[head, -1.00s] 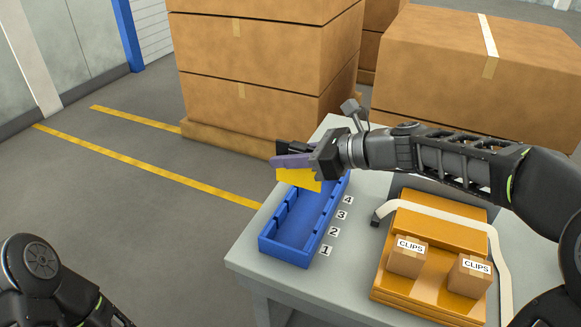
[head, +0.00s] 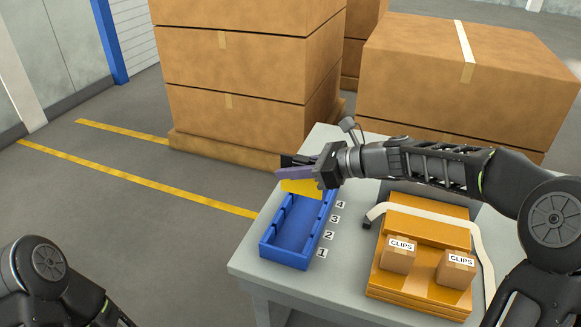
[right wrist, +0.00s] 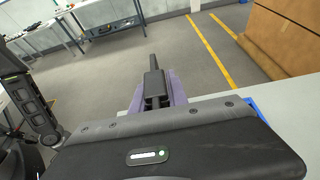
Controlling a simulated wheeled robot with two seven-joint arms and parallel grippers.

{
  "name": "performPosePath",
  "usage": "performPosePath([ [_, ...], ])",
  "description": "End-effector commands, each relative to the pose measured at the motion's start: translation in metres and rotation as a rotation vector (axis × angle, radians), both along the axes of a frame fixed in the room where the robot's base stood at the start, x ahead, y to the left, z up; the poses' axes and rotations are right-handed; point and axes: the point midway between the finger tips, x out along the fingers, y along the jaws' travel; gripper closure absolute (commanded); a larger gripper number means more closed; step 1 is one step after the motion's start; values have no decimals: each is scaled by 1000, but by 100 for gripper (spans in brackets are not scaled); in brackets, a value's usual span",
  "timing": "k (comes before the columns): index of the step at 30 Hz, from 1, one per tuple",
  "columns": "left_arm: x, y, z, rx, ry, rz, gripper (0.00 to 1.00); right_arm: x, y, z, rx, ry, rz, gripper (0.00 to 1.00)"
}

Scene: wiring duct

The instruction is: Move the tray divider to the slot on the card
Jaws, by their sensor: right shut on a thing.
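The yellow divider (head: 301,187) hangs over the far end of the blue tray (head: 284,257) in the head view. My right gripper (head: 290,173), with purple fingers, is shut on it from above. The divider's lower edge overlaps the tray in the picture, and I cannot tell whether it touches. The tray has slotted side walls, with white number labels 1 to 4 (head: 334,220) on the table along its right side. In the right wrist view the purple fingers (right wrist: 158,95) show, but the divider is hidden. I cannot make out a card. My left gripper is out of view.
The grey table (head: 250,262) carries an orange platform (head: 420,284) with two CLIPS boxes (head: 398,255) to the right of the tray. A pale curved strip (head: 425,213) crosses the platform. Large cartons (head: 240,70) stand behind the table.

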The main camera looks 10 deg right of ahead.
Motion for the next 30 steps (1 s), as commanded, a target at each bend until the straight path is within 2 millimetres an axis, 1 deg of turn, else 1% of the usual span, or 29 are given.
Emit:
performPosePath([
  [1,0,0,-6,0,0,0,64,0,0,-8,0,1,0,100],
  [9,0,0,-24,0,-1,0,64,0,0,-34,0,2,-1,100],
  [15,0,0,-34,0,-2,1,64,0,0,-49,0,2,-1,100],
  [21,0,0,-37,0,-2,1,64,0,0,-54,0,2,-1,100],
  [30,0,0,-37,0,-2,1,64,0,0,-54,0,2,-1,100],
])
